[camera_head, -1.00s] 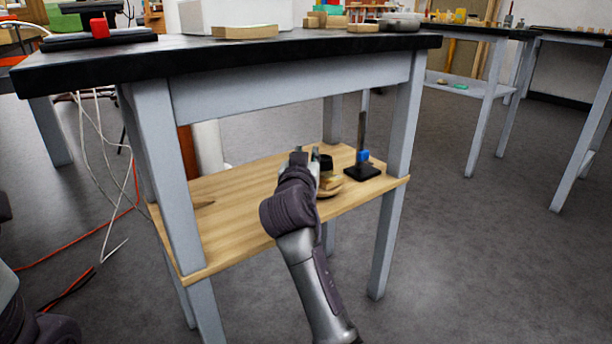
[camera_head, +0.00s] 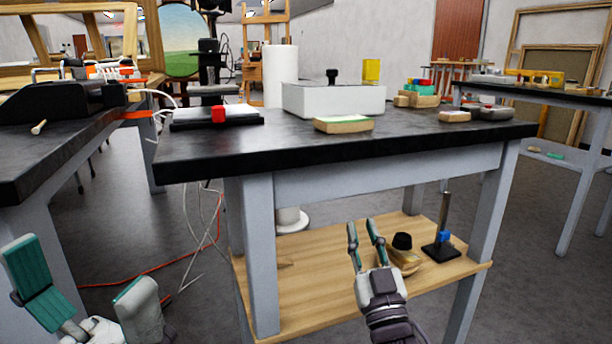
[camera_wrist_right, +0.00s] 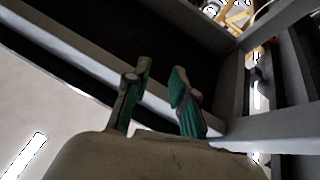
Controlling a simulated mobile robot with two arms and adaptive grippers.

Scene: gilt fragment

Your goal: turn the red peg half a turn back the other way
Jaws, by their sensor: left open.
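A small red block, which looks like the red peg (camera_head: 218,114), stands on a flat black base (camera_head: 185,122) at the left end of the black tabletop. My left gripper (camera_head: 88,288) is at the bottom left, open and empty, in front of and well below the tabletop, apart from the peg. My right gripper (camera_head: 366,236) is open and empty, with fingers apart, in front of the table near the wooden lower shelf (camera_head: 310,282). Its fingers also show apart in the right wrist view (camera_wrist_right: 160,88), with nothing between them. The peg is not visible there.
A black stand with a blue clamp (camera_head: 442,238) stands on the lower shelf. Another dark table (camera_head: 60,145) is at left, with floor between.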

